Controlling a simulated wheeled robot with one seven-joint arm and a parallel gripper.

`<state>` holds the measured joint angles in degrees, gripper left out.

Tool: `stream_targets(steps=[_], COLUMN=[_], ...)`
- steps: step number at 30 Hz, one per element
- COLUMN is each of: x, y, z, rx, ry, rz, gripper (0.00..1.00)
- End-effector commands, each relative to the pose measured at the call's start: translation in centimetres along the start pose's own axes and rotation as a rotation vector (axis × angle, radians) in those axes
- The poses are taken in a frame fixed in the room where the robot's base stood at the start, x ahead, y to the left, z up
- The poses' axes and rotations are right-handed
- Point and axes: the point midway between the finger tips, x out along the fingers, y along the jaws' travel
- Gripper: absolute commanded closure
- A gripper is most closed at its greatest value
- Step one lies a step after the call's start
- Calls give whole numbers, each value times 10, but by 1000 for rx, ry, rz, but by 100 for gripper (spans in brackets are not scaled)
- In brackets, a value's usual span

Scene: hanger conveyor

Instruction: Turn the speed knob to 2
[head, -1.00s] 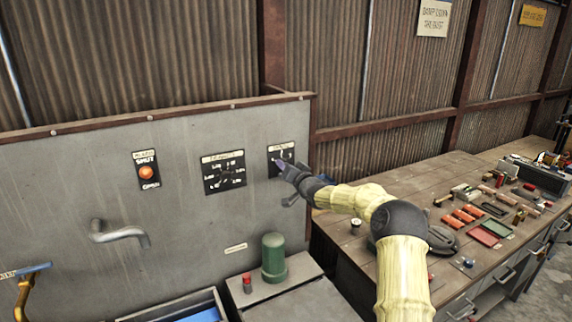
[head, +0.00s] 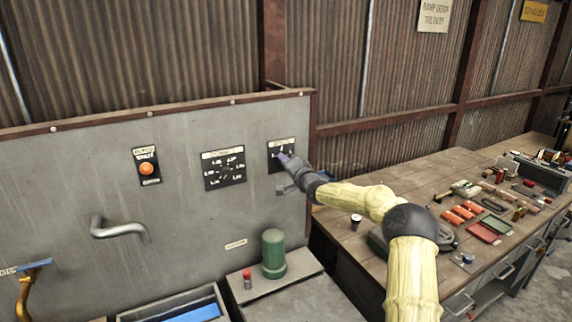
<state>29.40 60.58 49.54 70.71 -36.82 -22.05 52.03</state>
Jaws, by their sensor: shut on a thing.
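The grey upright panel carries a small black dial plate (head: 275,147) near its right edge, with a light label strip on top. My gripper (head: 286,163) is at this plate, reaching in from the right, and is shut on a small knob there. The gripper hides most of the knob and the lower part of the plate, so I cannot read the knob's setting. A larger black dial plate (head: 224,170) with a ring of numbers sits to its left. The lettering on both plates is too small to read surely.
An orange button (head: 146,169) on a black plate and a bent grey pipe (head: 119,231) are on the panel's left. A wooden workbench (head: 390,190) with tools is at right.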

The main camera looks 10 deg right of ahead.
Motion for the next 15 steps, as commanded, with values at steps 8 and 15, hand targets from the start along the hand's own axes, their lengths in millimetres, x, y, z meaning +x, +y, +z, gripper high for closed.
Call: stream_targets(steps=[8,15], x=[0,0], y=[1,0], z=[0,0], rx=[-1,-2], ry=[0,0], rz=[1,1], gripper=[47,46])
